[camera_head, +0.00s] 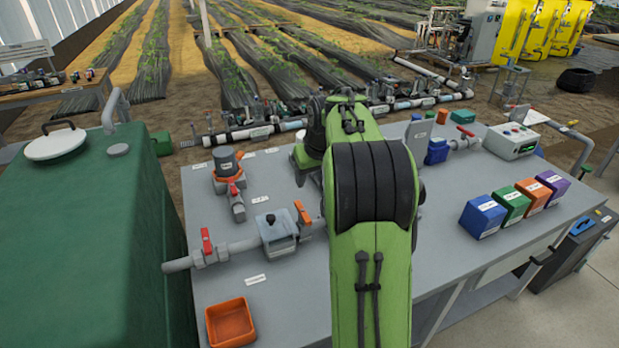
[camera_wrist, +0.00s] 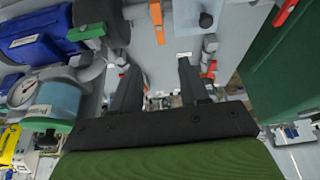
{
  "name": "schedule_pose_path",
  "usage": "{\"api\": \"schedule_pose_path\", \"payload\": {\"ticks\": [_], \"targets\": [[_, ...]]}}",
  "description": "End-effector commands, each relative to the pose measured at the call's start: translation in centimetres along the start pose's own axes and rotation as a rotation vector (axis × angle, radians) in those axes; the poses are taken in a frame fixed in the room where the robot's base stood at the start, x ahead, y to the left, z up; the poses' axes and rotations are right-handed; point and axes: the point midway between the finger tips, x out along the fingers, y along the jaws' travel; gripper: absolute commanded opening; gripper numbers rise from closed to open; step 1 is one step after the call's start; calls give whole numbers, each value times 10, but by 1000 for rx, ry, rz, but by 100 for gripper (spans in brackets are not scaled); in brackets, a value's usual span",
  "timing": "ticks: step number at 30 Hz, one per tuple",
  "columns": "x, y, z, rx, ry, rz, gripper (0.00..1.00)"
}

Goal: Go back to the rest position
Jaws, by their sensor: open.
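My gripper (camera_wrist: 159,72) is open in the wrist view. Its two dark fingers stand apart, with only the grey bench and some fittings visible beyond them and nothing held. In the head view my green arm crosses the middle of the picture above the grey bench (camera_head: 268,187). The arm hides the fingers there. I cannot tell the exact height of the gripper above the bench.
A green tank (camera_head: 88,240) stands at left. The bench carries a pipe with a red-handled valve (camera_head: 208,247), an orange tray (camera_head: 230,322), a grey controller box (camera_head: 512,140) and several coloured boxes, including a blue one (camera_head: 482,217). Bare bench lies between the tray and my arm.

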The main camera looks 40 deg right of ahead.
Motion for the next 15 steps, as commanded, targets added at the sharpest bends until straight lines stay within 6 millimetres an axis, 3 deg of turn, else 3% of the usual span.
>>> {"api": "schedule_pose_path", "payload": {"ticks": [11, 14, 15], "targets": [[-1, -2, 0, -1, 2, -1, 45], [-25, -25, 6, -15, 15, -12, 45], [-42, -41, 13, -23, 23, -20, 45]]}}
